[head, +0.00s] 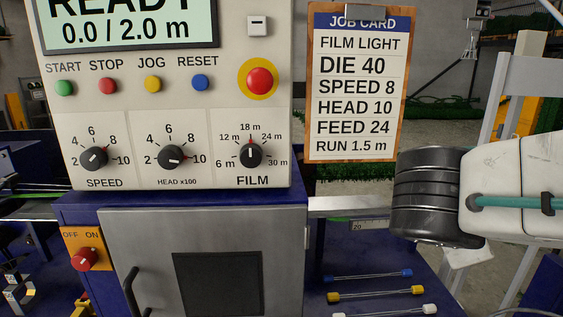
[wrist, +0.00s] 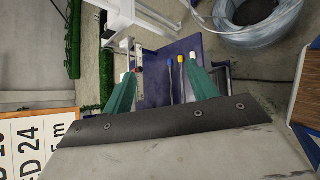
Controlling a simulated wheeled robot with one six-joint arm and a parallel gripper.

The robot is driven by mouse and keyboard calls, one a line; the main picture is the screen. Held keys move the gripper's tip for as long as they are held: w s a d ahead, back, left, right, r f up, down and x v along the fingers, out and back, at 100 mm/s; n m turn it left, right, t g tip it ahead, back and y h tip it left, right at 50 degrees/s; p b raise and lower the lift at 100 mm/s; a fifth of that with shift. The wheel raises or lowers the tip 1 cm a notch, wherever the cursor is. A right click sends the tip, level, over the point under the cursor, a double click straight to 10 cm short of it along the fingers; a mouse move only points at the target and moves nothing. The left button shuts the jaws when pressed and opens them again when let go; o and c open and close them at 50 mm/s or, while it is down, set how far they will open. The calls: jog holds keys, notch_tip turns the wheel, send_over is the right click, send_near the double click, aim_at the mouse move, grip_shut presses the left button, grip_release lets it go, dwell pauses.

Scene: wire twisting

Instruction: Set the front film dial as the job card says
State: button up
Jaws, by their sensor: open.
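The front film dial (head: 251,156) is a black knob at the lower right of the pale control panel, with FILM printed below it. Its scale runs 6 m, 12 m, 18 m, 24 m, 30 m. Its white mark points up, at 18 m. The job card (head: 354,82) hangs right of the panel on a brown clipboard. It reads FILM LIGHT, DIE 40, SPEED 8, HEAD 10, FEED 24, RUN 1.5 m. My gripper (wrist: 161,72) shows in the wrist view with two green fingers apart and nothing between them. The dial is not in the wrist view.
Left of the film dial are the HEAD knob (head: 168,157) and SPEED knob (head: 93,157). Above are several push buttons and a red stop button (head: 260,81). A display (head: 127,22) reads READY. Rods with coloured ends (head: 375,295) lie on the blue surface at lower right.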

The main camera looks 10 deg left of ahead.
jog(key=w+a+r+n+t+y, duration=0.25)
jog(key=a+n+t, duration=0.4)
jog(key=a, duration=0.65)
jog(key=n+t+y, duration=0.2)
jog(key=n+y, duration=0.7)
jog(key=n, duration=0.4)
send_near(250, 159)
jog(key=w, duration=0.1)
jog(key=shift+t+h, duration=0.25)
jog(key=x, duration=0.7)
jog(key=shift+w+a+f, duration=0.2)
jog(key=shift+w+a, duration=0.05)
jog(key=shift+a, duration=0.05)
jog(key=c, duration=1)
